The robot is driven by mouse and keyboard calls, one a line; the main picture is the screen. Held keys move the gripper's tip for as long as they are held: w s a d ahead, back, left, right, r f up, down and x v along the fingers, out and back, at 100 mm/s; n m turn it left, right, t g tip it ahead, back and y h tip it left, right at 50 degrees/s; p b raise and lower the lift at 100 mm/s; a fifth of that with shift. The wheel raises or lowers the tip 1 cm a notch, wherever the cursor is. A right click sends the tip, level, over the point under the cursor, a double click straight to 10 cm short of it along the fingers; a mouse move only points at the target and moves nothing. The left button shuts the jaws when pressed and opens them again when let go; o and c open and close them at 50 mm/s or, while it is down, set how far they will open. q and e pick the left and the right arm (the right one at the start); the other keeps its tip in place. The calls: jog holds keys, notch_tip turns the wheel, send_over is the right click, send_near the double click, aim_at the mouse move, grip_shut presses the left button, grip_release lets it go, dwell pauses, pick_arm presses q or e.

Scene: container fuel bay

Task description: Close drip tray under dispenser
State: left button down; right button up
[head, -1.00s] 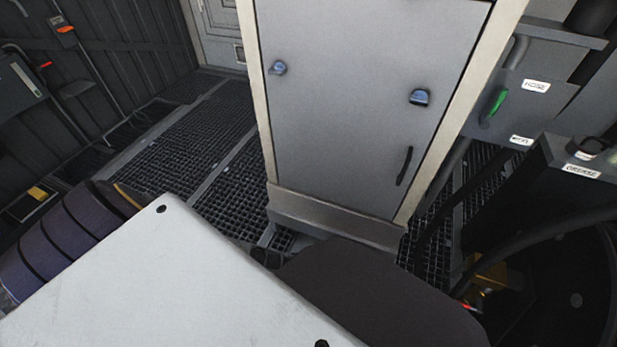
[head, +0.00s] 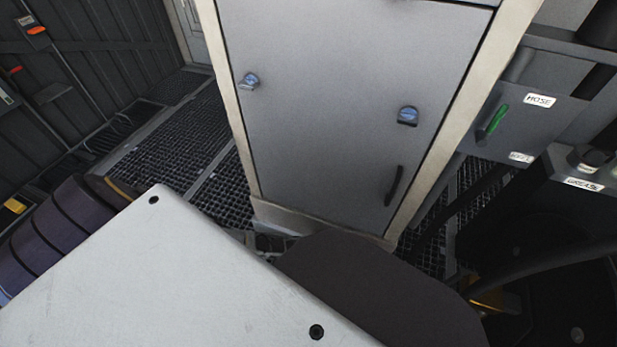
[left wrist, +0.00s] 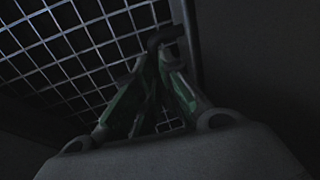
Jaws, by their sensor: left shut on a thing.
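The dispenser appears to be the tall grey cabinet (head: 330,90) with a pale frame in the head view. It has two blue knobs and a dark door handle (head: 394,186). A grey ledge (head: 272,212) runs along its foot; I cannot tell whether this is the drip tray. My left gripper (left wrist: 160,58) shows only in the left wrist view. Its green-edged fingers converge and are shut on a dark handle-like bar (left wrist: 166,34) beside a light wire grid. What the bar belongs to is unclear in the dim picture. My right gripper is not in view.
Grated floor (head: 180,140) lies open left of the cabinet. A dark unit labelled GREASE (head: 584,183) and a thick black hose (head: 560,258) crowd the lower right.

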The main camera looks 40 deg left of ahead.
pick_arm(q)
jog(key=shift+w+a, duration=0.1)
jog(key=shift+w, duration=0.15)
jog(key=c, duration=1.5)
grip_release()
jog(key=shift+w, duration=0.1)
jog(key=shift+r, duration=0.15)
jog(key=shift+s+d+r, duration=0.1)
jog(key=shift+s+r, duration=0.3)
jog(key=shift+r, duration=1.55)
jog(key=shift+s+d+r, duration=0.1)
jog(key=shift+s+r, duration=0.25)
jog(key=shift+r, duration=1.55)
jog(key=shift+s+d+r, duration=0.1)
jog(key=shift+s+r, duration=0.3)
jog(key=shift+r, duration=1.55)
